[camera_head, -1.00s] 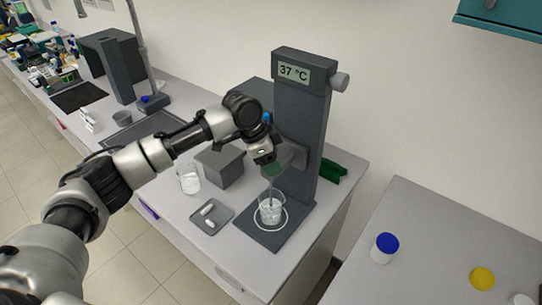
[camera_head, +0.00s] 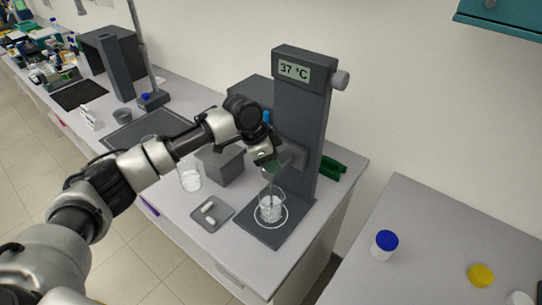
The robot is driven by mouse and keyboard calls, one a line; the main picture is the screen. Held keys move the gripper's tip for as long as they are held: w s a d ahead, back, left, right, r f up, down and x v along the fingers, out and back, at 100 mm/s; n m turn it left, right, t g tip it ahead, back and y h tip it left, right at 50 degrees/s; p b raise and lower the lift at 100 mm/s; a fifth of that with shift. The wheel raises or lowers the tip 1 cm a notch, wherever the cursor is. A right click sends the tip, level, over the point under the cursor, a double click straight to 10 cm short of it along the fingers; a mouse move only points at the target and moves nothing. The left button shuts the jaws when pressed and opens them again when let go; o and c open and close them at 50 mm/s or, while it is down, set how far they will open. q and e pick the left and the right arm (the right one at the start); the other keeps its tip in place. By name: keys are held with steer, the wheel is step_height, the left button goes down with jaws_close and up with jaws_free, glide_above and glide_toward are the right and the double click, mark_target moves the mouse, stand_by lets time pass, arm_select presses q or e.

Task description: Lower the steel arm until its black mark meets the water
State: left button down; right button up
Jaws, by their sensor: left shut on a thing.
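The dark rig (camera_head: 309,130) stands upright on the bench with a display reading 37 °C and a grey knob (camera_head: 340,80) on its upper right side. A glass beaker (camera_head: 271,208) with clear liquid stands on the rig's base, inside a white ring. The thin steel arm (camera_head: 270,187) hangs down into the beaker. My left gripper (camera_head: 268,163) is shut at the top of the steel arm, in front of the rig's column. The black mark and the exact water line are too small to make out. My right gripper is not in view.
A small grey tray (camera_head: 226,221) with white pieces lies left of the rig base. A second beaker (camera_head: 190,180) and a grey block (camera_head: 221,167) stand behind it. A blue-capped jar (camera_head: 384,245) and a yellow lid (camera_head: 481,275) are on the right-hand table, across a gap.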

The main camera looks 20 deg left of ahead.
arm_select(q)
steer(key=c, duration=0.7)
jaws_free()
steer(key=shift+c, duration=0.2)
steer(key=shift+a+r+b, duration=0.2)
steer(key=shift+r+b, duration=0.1)
steer(key=shift+r, duration=0.15)
steer(key=b+v, duration=0.3)
steer(key=v, duration=0.6)
steer(key=shift+r, duration=0.4)
steer(key=shift+s, duration=0.1)
